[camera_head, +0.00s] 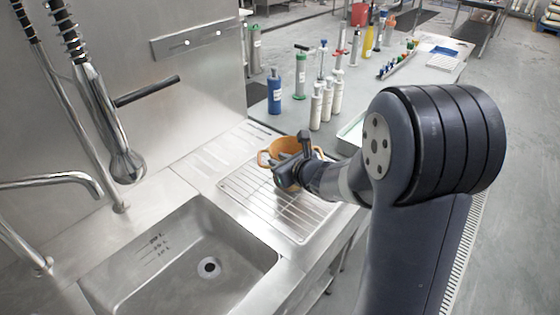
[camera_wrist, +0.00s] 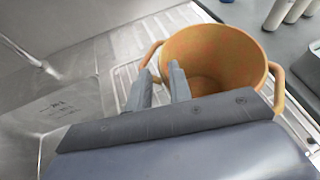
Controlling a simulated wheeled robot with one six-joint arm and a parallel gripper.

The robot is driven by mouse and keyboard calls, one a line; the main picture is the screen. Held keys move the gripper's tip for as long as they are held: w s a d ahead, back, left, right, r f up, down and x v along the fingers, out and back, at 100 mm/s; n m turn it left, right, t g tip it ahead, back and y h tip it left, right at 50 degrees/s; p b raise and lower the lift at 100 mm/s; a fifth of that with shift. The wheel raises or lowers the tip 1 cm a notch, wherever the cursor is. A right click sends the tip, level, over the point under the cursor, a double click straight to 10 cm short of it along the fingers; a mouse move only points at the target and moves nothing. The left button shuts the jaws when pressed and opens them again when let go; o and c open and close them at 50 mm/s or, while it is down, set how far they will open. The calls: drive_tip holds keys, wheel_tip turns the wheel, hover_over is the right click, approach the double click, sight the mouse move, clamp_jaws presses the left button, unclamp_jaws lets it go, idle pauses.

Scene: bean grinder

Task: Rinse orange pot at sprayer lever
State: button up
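The orange pot (camera_head: 292,144) stands upright on the ribbed drainboard right of the sink; in the wrist view the empty-looking pot (camera_wrist: 215,50) shows its open top and two side handles. My gripper (camera_head: 286,172) is at the pot's near side and hides part of it. In the wrist view my gripper (camera_wrist: 157,76) has its two fingers apart, with the pot's left handle showing between or just beyond them; contact cannot be told. The sprayer (camera_head: 125,160) hangs over the sink's left back, with a black lever (camera_head: 147,91) beside it.
The steel sink (camera_head: 205,265) is empty, left of the drainboard (camera_head: 300,222). A curved tap (camera_head: 60,182) reaches over its left side. Bottles, including a blue one (camera_head: 274,92) and white ones (camera_head: 316,108), stand on the counter behind the pot.

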drive_tip(key=shift+o, duration=0.9)
drive_tip(key=shift+r, duration=0.1)
drive_tip(key=shift+s+d+r, duration=0.1)
drive_tip(key=shift+s+r, duration=0.05)
drive_tip(key=v, duration=1.1)
drive_tip(key=shift+s+p, duration=0.35)
drive_tip(key=shift+o, duration=0.3)
drive_tip(key=shift+d, duration=0.15)
